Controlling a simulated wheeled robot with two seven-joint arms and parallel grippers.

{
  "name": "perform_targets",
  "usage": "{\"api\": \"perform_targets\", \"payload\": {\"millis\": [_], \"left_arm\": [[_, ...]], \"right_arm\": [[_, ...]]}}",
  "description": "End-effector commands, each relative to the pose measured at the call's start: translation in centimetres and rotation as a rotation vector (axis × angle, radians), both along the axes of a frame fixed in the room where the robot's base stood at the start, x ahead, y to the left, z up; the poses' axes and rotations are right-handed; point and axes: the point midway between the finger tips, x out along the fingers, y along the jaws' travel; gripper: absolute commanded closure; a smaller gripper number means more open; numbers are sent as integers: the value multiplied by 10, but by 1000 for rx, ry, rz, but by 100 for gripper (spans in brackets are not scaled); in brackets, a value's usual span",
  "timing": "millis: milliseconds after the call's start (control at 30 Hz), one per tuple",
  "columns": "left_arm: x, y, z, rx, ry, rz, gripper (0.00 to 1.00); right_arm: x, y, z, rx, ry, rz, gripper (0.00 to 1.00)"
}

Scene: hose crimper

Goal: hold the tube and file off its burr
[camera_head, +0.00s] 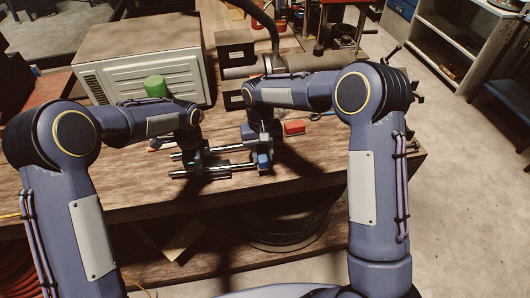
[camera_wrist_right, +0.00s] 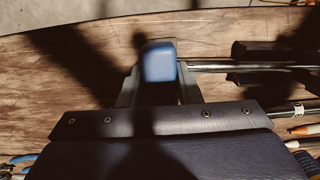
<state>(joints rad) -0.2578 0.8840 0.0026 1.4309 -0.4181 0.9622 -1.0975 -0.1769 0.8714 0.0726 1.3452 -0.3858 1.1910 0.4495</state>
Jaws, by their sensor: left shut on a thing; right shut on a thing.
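My left gripper (camera_head: 193,158) is shut on a shiny metal tube (camera_head: 225,149) above the wooden table. The tube lies level across the picture, and a bright bar also shows at the right of the right wrist view (camera_wrist_right: 292,110). My right gripper (camera_wrist_right: 160,85) is shut on a blue handle (camera_wrist_right: 158,62), which also shows in the head view (camera_head: 263,160). A slim metal rod (camera_wrist_right: 225,66), apparently the file, runs from beside the handle toward the left gripper. It appears nearly parallel to the tube and in front of it. I cannot tell whether they touch, and no burr can be made out.
A white box-shaped machine (camera_head: 145,65) with a green cylinder (camera_head: 155,86) in front stands behind the left arm. A red block (camera_head: 293,127) lies right of the right gripper. Black boxes (camera_head: 236,46) stand behind. The table's front strip is clear.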

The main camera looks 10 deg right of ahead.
Motion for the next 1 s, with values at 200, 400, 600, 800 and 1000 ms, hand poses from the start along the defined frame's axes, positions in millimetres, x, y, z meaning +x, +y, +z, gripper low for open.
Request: {"api": "perform_targets", "payload": {"millis": [200,400,600,800,1000], "left_arm": [[-1,0,-1,0,2,-1,100],[-1,-1,-1,0,2,-1,100],[-1,-1,-1,0,2,-1,100],[-1,0,-1,0,3,-1,100],[-1,0,-1,1,3,-1,100]], "right_arm": [[1,21,-1,0,1,2,96],[2,39,-1,1,2,2,97],[3,45,19,2,-4,0,97],[2,45,38,2,-1,1,97],[2,45,57,2,-2,1,97]]}}
